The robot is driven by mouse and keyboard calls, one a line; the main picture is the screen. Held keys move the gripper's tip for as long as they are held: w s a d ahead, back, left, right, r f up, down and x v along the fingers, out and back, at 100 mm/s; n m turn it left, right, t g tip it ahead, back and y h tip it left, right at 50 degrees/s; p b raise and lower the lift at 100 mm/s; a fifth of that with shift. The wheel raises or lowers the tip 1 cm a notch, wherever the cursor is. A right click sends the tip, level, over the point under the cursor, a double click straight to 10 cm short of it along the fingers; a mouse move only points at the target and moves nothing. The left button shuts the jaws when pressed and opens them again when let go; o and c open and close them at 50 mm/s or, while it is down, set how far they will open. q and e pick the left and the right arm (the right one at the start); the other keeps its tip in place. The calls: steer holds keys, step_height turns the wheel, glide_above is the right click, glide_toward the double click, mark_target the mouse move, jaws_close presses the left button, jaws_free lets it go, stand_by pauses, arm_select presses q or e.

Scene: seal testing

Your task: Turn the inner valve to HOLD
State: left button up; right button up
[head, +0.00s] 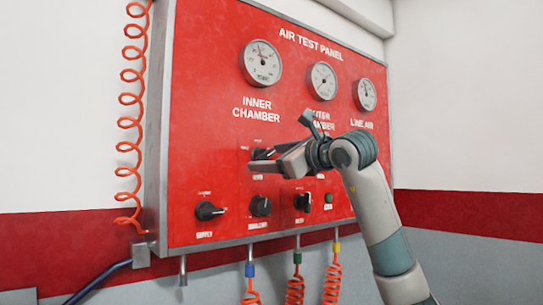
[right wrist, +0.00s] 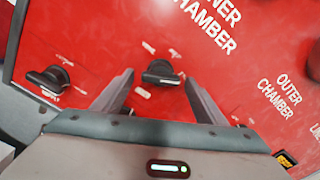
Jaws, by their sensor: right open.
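The inner valve (right wrist: 160,72) is a black knob on the red panel below the words INNER CHAMBER. In the right wrist view it lies between the tips of my two open fingers. No grip on it shows, and whether a finger touches it I cannot tell. Its bar points toward the right in that view; the small labels around it are too blurred to read. In the head view the knob (head: 260,153) is partly hidden by my right gripper (head: 266,162), which reaches in from the right, open. My left gripper is out of view.
The AIR TEST PANEL (head: 205,100) carries the inner gauge (head: 261,63) and two more gauges. An orange coiled hose (head: 130,100) hangs at the left; more hoses hang beneath.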

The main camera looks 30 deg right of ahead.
steer(key=c, duration=1.1)
steer(key=shift+o, duration=0.2)
steer(key=shift+d+r+n, duration=0.1)
steer(key=shift+n, duration=0.4)
steer(key=n+p, duration=0.1)
steer(key=n, duration=0.3)
steer(key=shift+n, duration=0.3)
steer(key=n, duration=0.4)
steer(key=shift+r+p, duration=0.1)
steer(key=shift+p, duration=0.2)
steer(key=shift+n, duration=1.2)
